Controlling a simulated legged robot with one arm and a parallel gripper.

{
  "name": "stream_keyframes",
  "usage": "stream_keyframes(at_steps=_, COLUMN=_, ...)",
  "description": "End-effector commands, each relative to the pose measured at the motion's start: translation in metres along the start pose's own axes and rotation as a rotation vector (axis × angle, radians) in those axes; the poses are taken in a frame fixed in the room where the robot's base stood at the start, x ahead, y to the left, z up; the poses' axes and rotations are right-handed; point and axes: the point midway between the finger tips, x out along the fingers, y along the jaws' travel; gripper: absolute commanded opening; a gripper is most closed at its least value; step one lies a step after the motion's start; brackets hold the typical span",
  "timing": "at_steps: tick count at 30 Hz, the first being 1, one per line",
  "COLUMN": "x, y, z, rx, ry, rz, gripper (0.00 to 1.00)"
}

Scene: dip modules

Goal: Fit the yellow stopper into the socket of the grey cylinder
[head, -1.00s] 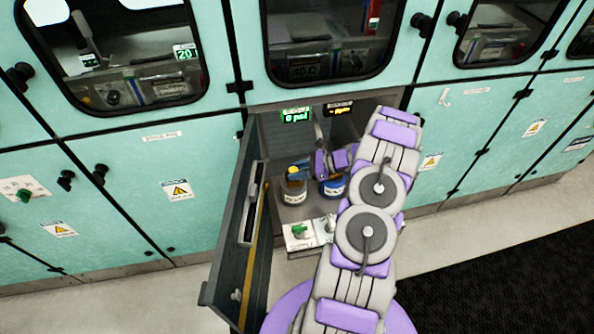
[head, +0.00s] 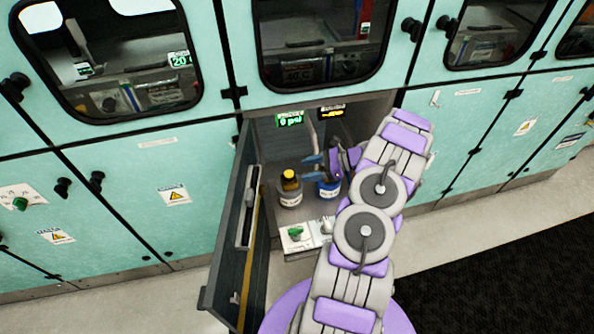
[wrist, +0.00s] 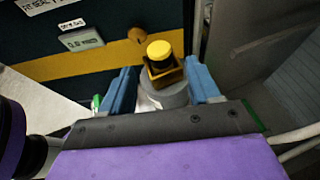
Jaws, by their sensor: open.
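The grey cylinder (head: 289,196) stands upright on the floor of the open cabinet bay. The yellow stopper (head: 289,178) is at its top, upright, with a dark band under its yellow cap. In the wrist view, the stopper (wrist: 160,56) stands in a square yellow collar above the grey cylinder (wrist: 166,96). How deep it sits cannot be told. My gripper (head: 313,164) is open and empty, just right of the stopper in the head view. In the wrist view, its blue fingers (wrist: 163,80) appear on either side of the cylinder's top, apart from the stopper.
A blue container (head: 329,188) stands right of the grey cylinder, close to my gripper. A panel with a green knob (head: 296,234) lies in front. The open door (head: 237,225) bounds the left side. Lit displays (head: 290,119) hang at the back.

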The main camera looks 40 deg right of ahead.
Motion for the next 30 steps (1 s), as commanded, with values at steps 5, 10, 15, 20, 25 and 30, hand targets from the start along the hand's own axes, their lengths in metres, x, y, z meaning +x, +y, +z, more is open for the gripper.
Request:
stream_keyframes(at_steps=5, x=-0.032, y=0.0, z=0.001, rx=0.002, ry=0.001, rz=-0.001, gripper=0.62)
stream_keyframes(at_steps=10, x=-0.049, y=0.0, z=0.0, rx=-0.001, ry=0.002, rz=0.0, gripper=0.62)
stream_keyframes(at_steps=15, x=-0.053, y=0.001, z=0.0, rx=0.001, ry=0.002, rz=0.001, gripper=0.62)
stream_keyframes(at_steps=20, x=-0.053, y=0.001, z=0.0, rx=0.001, ry=0.002, rz=0.001, gripper=0.62)
stream_keyframes(at_steps=25, x=-0.053, y=0.001, z=0.0, rx=0.001, ry=0.002, rz=0.001, gripper=0.62)
stream_keyframes(at_steps=30, x=-0.053, y=0.001, z=0.0, rx=0.001, ry=0.001, rz=0.002, gripper=0.62)
